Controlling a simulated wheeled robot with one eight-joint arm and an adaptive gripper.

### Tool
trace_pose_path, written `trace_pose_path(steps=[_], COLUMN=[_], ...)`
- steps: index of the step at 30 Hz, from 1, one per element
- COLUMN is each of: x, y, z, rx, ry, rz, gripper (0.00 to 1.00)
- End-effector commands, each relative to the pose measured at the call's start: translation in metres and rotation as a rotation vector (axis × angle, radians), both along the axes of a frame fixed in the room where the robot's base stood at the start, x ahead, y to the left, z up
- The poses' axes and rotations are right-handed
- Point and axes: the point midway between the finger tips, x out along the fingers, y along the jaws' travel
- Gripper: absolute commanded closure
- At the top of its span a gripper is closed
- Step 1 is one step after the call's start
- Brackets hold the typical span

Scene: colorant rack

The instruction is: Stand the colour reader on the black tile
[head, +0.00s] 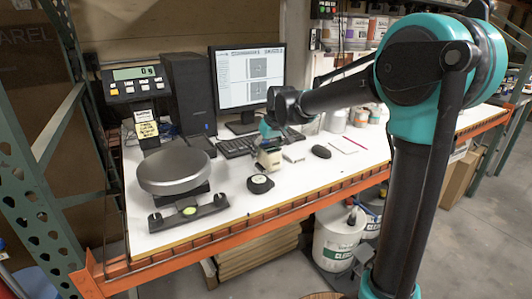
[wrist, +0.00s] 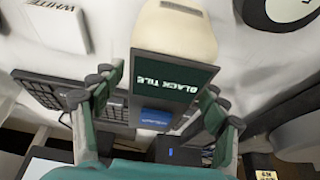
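The colour reader (head: 269,158) is a beige, upright device near the middle of the table. In the wrist view its beige body (wrist: 174,32) leads to a dark green screen (wrist: 172,84) that reads BLACK TILE, upside down, with a blue patch below. My gripper (head: 268,132) is just above and behind it; in the wrist view my gripper's fingers (wrist: 160,88) are spread on either side of the screen end. A narrow gap shows at the left finger; contact on the right cannot be told. A white tile (head: 293,153), marked WHITE (wrist: 58,22), lies beside the reader.
A round black puck (head: 260,184) lies in front of the reader. A keyboard (head: 240,147), monitor (head: 247,78) and black computer tower (head: 190,90) stand behind. A scale with a round pan (head: 174,170) fills the left.

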Motion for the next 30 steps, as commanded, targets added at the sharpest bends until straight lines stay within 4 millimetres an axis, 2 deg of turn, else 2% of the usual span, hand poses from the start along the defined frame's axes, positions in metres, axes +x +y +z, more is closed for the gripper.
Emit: trace_pose_path(steps=[7, 11, 24, 30], x=[0.0, -0.003, -0.03, -0.037], y=[0.0, -0.002, -0.02, -0.025], z=[0.002, 0.012, 0.09, 0.109], rx=[0.0, 0.0, 0.0, 0.0], ry=[0.0, 0.0, 0.0, 0.0], rz=[0.0, 0.0, -0.001, 0.0], gripper=[0.27, 0.27, 0.27, 0.27])
